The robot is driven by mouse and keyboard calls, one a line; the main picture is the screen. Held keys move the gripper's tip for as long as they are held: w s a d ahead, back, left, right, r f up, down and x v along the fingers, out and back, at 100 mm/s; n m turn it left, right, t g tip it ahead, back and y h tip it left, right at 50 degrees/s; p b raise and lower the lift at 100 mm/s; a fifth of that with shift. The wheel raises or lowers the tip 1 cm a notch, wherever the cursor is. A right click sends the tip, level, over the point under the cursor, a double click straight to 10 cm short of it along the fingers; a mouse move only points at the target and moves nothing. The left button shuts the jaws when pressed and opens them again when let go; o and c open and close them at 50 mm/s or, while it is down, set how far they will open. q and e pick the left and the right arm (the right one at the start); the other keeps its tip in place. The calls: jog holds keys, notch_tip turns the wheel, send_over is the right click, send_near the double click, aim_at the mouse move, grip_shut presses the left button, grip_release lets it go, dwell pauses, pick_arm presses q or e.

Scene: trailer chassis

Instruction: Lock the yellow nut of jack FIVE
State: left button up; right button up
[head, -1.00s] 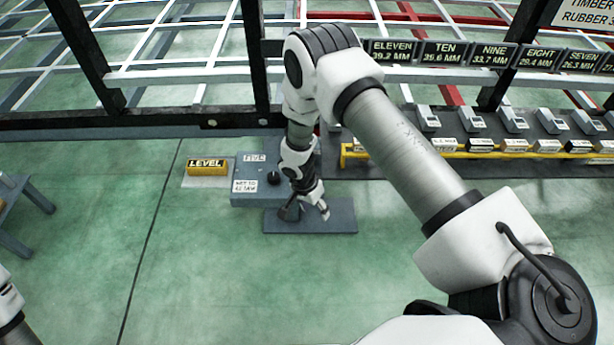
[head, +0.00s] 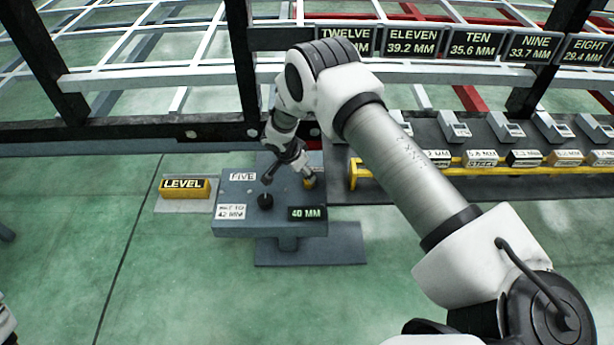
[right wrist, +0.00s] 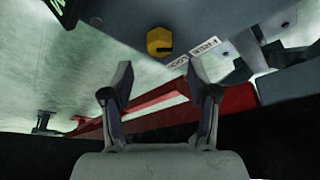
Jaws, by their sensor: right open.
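Jack FIVE (head: 240,190) is a grey block on a flat base plate (head: 340,245). It has a FIVE label, a black knob (head: 265,201), a small white label reading about 42 MM, and a display (head: 307,213) reading 40 MM. The yellow nut (right wrist: 159,41) shows in the right wrist view, beyond the fingertips and apart from them. A small yellow spot (head: 309,184) by a finger in the head view is probably this nut. My right gripper (head: 289,178) is open and empty over the jack's far side; it also shows in the right wrist view (right wrist: 164,78). My left gripper is out of view.
A yellow LEVEL block (head: 184,188) lies on a pale plate left of the jack. A yellow rail (head: 365,172) and a row of labelled blocks stand to the right. The dark chassis beam (head: 110,136) runs behind. The green floor in front is clear.

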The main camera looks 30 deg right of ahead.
jog(key=b+x, duration=0.1)
jog(key=x, duration=0.5)
jog(key=shift+b, duration=0.4)
jog(key=shift+c, duration=0.3)
grip_shut()
